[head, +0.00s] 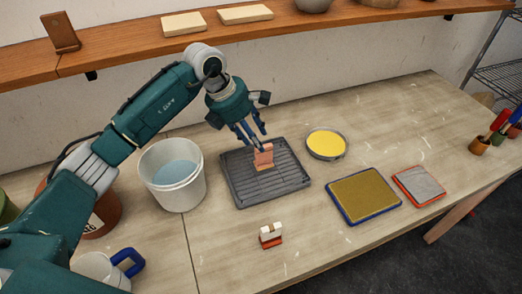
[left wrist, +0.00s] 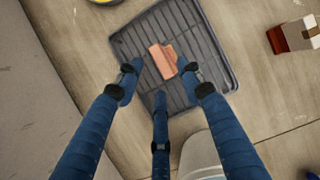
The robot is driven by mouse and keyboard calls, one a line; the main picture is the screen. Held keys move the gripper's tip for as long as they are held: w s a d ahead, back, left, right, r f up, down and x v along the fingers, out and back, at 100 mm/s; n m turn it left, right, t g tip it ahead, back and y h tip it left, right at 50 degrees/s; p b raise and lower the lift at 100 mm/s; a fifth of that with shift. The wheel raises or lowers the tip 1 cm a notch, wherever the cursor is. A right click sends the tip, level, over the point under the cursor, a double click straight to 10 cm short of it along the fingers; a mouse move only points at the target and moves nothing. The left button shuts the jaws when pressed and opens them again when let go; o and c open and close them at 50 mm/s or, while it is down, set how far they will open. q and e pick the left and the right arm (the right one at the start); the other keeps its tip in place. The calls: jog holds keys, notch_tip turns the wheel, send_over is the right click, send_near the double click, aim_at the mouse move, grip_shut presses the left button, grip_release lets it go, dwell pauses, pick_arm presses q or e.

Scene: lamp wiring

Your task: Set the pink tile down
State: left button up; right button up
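The pink tile (head: 264,155) appears to stand upright on the dark ribbed tray (head: 234,186), with a tan patch at its foot. In the left wrist view the tile (left wrist: 160,60) lies just beyond my fingertips, over the tray's ribs (left wrist: 205,45). My left gripper (head: 252,136) is just above and behind the tile. Its three blue fingers (left wrist: 160,78) are spread, with gaps between them and the tile in the wrist view. Nothing is held between them. My right gripper is not in view.
A white bucket (head: 190,192) stands left of the tray. A yellow round dish (head: 326,143), a blue-rimmed pad (head: 363,195) and a red-rimmed grey pad (head: 420,184) lie to the right. A small red-and-white block (head: 271,235) sits in front. A wooden shelf (head: 120,58) runs behind.

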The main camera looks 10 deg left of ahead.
pick_arm(q)
jog(key=b+v, duration=0.1)
jog(key=v, duration=0.4)
jog(key=shift+s+a+r, duration=0.1)
jog(key=shift+r, duration=0.2)
